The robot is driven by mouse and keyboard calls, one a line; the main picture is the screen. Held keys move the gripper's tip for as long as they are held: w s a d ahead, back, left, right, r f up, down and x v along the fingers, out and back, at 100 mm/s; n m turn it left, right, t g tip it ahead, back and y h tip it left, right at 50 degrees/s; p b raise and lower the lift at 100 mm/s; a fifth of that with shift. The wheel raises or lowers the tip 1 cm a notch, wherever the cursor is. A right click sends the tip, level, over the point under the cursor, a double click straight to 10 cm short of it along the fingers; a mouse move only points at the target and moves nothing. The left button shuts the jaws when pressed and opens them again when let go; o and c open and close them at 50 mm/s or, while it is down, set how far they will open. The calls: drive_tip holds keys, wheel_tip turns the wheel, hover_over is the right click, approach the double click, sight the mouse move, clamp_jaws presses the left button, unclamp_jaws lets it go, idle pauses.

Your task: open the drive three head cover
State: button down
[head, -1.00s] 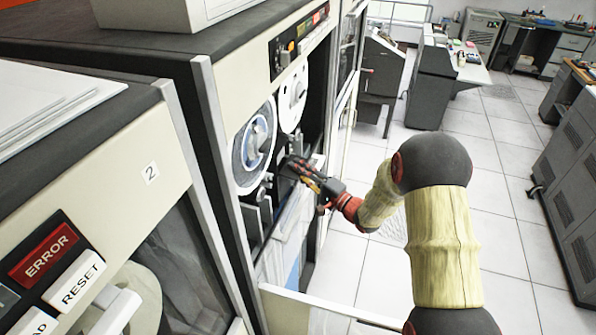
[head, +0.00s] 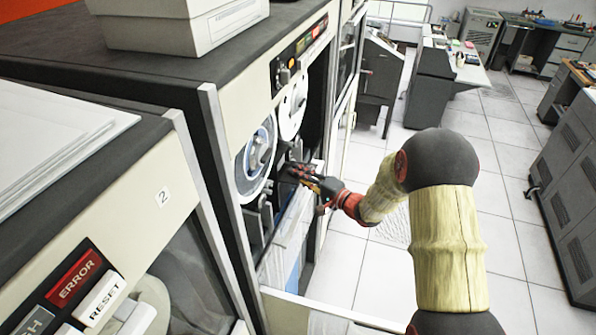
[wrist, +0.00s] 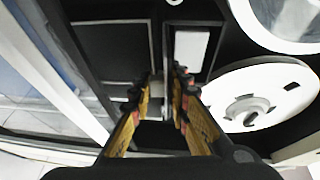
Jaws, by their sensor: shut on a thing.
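An open tape drive cabinet (head: 232,98) holds a blue-centred reel (head: 257,158) and a white reel (head: 292,108). My gripper (head: 297,170) reaches inside it, just right of and below the blue-centred reel. In the wrist view, my gripper (wrist: 164,92) has its fingers on either side of a small grey part of the head cover (wrist: 157,87) and is shut on it. Dark panels and a pale plate (wrist: 190,50) lie beyond the fingertips. The fingers hide part of the contact. How far the cover is swung cannot be told.
A white reel (wrist: 262,95) lies close right of the fingers in the wrist view. The cabinet's open door (head: 325,312) stands below my arm. Drive two (head: 130,225), with ERROR and RESET buttons, is at the near left.

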drive_tip(key=shift+s+f, duration=0.25)
drive_tip(key=shift+f, duration=0.25)
drive_tip(key=c, duration=2.1)
unclamp_jaws()
drive_tip(key=shift+o, duration=1.4)
drive_tip(key=shift+w+r, duration=0.1)
drive_tip(key=shift+o, duration=0.3)
drive_tip(key=shift+r, duration=0.15)
drive_tip(key=v, duration=1.2)
drive_tip(key=shift+w+r, duration=0.1)
